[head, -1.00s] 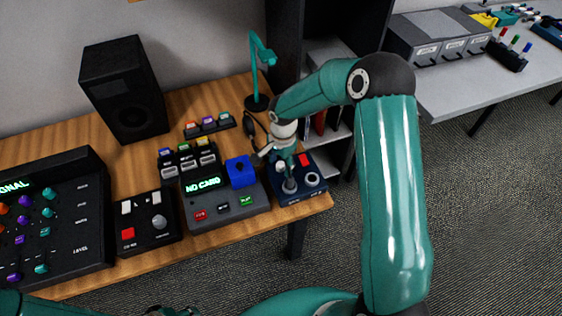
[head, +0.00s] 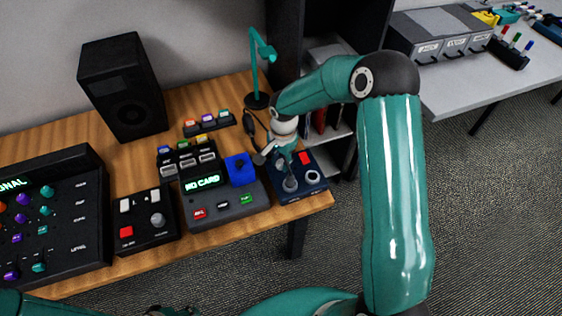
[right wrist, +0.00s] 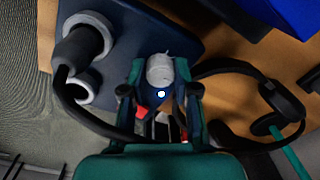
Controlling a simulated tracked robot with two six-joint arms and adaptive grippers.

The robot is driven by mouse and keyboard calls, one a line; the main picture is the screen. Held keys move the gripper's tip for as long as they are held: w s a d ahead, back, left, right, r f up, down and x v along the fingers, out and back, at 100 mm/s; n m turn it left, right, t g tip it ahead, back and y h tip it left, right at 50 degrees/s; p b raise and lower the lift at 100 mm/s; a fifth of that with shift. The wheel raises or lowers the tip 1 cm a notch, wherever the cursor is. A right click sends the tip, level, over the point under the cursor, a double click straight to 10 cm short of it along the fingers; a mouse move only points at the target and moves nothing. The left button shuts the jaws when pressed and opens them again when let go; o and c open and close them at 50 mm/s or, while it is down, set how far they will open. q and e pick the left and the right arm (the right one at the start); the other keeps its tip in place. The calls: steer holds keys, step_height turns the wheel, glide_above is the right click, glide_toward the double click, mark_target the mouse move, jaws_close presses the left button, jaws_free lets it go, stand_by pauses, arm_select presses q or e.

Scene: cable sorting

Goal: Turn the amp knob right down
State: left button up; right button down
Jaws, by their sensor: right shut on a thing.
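The amp (head: 313,190) is a dark blue box at the front right corner of the wooden table, with a red switch and two round sockets. My right gripper (right wrist: 161,70) is over it and shut on a pale grey knob (right wrist: 160,74), seen between the fingers in the right wrist view. In the head view the gripper hides the knob. A thick plug (right wrist: 85,45) stands in one socket beside the gripper, and its black cable runs close past the fingers. The knob's setting cannot be read. My left gripper does not show clearly.
A grey card reader (head: 225,208) with a blue block stands left of the amp. A teal lamp (head: 257,65) stands behind. A small black box (head: 147,222), mixer (head: 62,235) and speaker (head: 124,88) are further left.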

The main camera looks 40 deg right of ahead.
mark_target(282, 161)
steer(key=n+b, duration=0.2)
steer(key=n, duration=0.1)
steer(key=shift+w+d+f, duration=0.1)
steer(key=n+b, duration=0.1)
steer(key=n, duration=0.3)
steer(key=shift+n, duration=0.4)
steer(key=n+b, duration=0.1)
steer(key=n, duration=0.3)
steer(key=shift+n, duration=0.3)
steer(key=n, duration=0.4)
steer(key=shift+w+r, duration=0.1)
steer(key=shift+r, duration=0.1)
steer(key=c, duration=0.9)
jaws_free()
steer(key=shift+g, duration=0.3)
steer(key=shift+o, duration=0.2)
step_height(282, 161, up, 12)
steer(key=shift+d, duration=0.2)
